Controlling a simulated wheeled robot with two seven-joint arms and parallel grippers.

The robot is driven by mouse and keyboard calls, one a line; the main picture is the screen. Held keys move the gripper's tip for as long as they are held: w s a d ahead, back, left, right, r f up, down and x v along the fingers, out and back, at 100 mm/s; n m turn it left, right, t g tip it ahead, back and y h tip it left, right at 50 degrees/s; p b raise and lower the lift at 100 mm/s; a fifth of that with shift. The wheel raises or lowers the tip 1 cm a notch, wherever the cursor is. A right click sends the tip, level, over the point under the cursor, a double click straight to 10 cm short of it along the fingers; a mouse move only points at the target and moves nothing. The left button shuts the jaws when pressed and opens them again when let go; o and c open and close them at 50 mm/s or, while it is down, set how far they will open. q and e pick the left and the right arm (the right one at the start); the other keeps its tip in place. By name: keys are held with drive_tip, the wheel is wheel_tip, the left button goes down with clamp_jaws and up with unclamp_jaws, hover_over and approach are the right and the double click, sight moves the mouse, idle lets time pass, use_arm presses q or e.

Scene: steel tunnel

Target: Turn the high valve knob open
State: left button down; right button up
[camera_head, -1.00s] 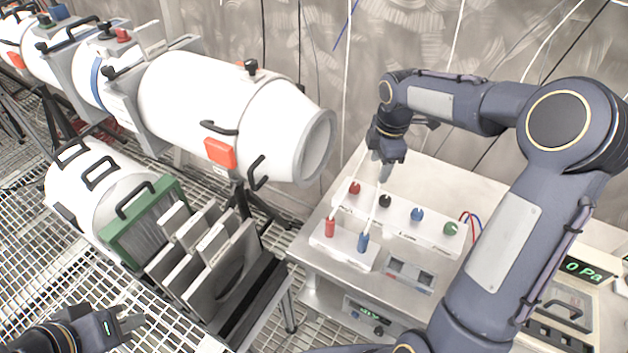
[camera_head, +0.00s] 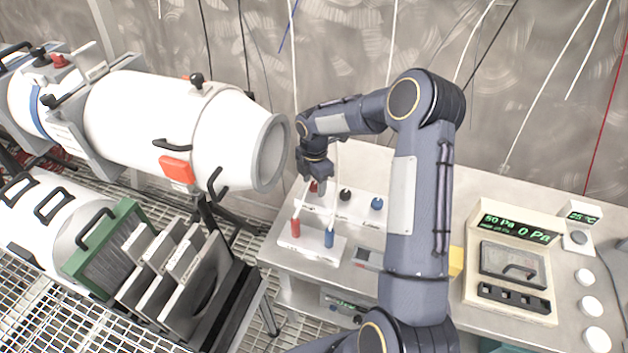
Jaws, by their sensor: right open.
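A white panel (camera_head: 357,211) on the steel bench carries a row of small knobs: a red knob (camera_head: 314,187), a black knob (camera_head: 345,195) and a blue knob (camera_head: 377,203). The labels are too small to read, so I cannot tell which is the high valve knob. My right gripper (camera_head: 313,182) is open and points down at the panel's left end. It overlaps the red knob, and I cannot tell whether it touches it. My right arm hides the panel's right end. My left gripper is out of view.
A white block in front of the panel holds a red plug (camera_head: 295,228) and a blue plug (camera_head: 329,238). A large white vessel (camera_head: 150,115) with a black top knob (camera_head: 197,80) stands left. A pressure gauge box (camera_head: 513,262) and white round buttons sit right. Cables hang behind.

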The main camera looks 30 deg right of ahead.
drive_tip(key=c, duration=1)
drive_tip(key=shift+o, duration=0.2)
drive_tip(key=shift+m, duration=0.3)
drive_tip(key=m+b, duration=0.2)
drive_tip(key=m, duration=0.1)
drive_tip(key=shift+f, duration=0.1)
drive_tip(key=m+b, duration=0.2)
drive_tip(key=m, duration=0.2)
drive_tip(key=shift+w+m, duration=0.1)
drive_tip(key=shift+m, duration=0.3)
drive_tip(key=m+b, duration=0.1)
drive_tip(key=m, duration=0.3)
drive_tip(key=shift+m+b, duration=0.3)
drive_tip(key=m, duration=0.4)
drive_tip(key=shift+d+m+b, duration=0.1)
drive_tip(key=shift+m+b, duration=0.25)
drive_tip(key=shift+m, duration=0.05)
